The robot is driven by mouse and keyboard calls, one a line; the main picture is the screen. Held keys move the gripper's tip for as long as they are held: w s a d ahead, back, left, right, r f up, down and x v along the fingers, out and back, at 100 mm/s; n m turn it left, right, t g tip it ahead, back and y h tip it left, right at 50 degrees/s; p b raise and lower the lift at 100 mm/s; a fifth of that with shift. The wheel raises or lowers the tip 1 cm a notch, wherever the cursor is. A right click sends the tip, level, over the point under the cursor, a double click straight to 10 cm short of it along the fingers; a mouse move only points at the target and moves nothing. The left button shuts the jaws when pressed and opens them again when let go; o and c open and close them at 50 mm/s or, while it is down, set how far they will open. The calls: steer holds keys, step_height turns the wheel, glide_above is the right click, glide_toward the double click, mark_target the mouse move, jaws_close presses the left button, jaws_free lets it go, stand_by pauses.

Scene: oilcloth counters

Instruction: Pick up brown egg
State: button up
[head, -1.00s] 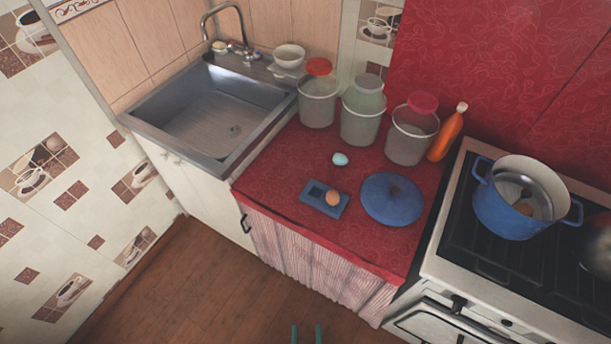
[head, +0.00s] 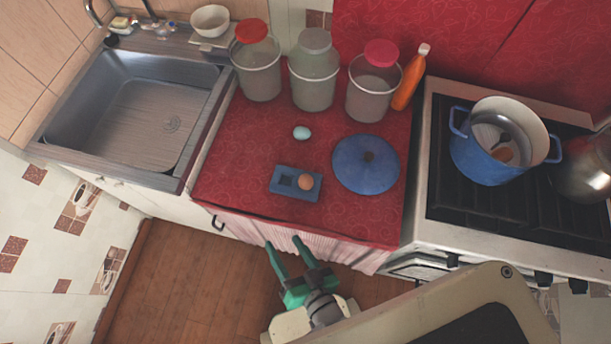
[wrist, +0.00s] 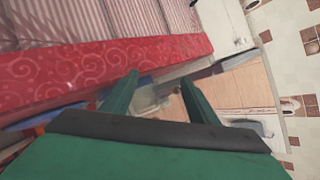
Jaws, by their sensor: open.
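The brown egg (head: 306,182) sits in the right part of a small blue tray (head: 276,187) on the red counter, near its front edge. A pale blue egg (head: 301,132) lies on the cloth behind the tray. My gripper (head: 283,243) is open and empty, in front of the counter's front edge and nearer to me than the tray. In the wrist view my green fingers (wrist: 154,86) are spread apart beside the red cloth edge. I cannot make out the brown egg in that view.
A blue lid (head: 365,172) lies right of the tray. Several jars, including a red-lidded one (head: 258,75), and an orange bottle (head: 408,82) stand behind. The sink (head: 130,115) is left; the stove (head: 436,215) with a blue pot (head: 478,163) is right.

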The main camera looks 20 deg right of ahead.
steer(key=w+a+f+m+g+y, duration=0.45)
steer(key=w+a+m, duration=0.25)
steer(key=w+a, duration=0.3)
steer(key=s+a+r+m+g+y, duration=0.2)
steer(key=a+m+g, duration=0.15)
steer(key=a, duration=0.45)
steer(key=s+a+r+m+g+y, duration=0.1)
steer(key=a+r+m+g+y, duration=0.15)
steer(key=a+g, duration=0.45)
steer(key=m+t+h, duration=0.2)
steer(key=m+h, duration=0.1)
steer(key=h, duration=0.3)
glide_toward(308, 178)
steer(key=a+f, duration=0.1)
steer(key=a, duration=0.2)
steer(key=a+f, duration=0.2)
steer(key=a, duration=0.2)
steer(key=a+f, duration=0.2)
steer(key=a, duration=0.1)
steer(key=shift+s+a+f, duration=0.25)
steer(key=shift+s+a, duration=0.15)
steer(key=d+r+h, duration=0.2)
steer(key=d+r, duration=0.4)
steer(key=d, duration=0.3)
steer(key=shift+w+x, duration=0.15)
steer(key=shift+x, duration=2.35)
steer(key=shift+w+x, duration=0.2)
steer(key=shift+x, duration=2.3)
steer(key=shift+d, duration=0.15)
steer(key=c, duration=0.7)
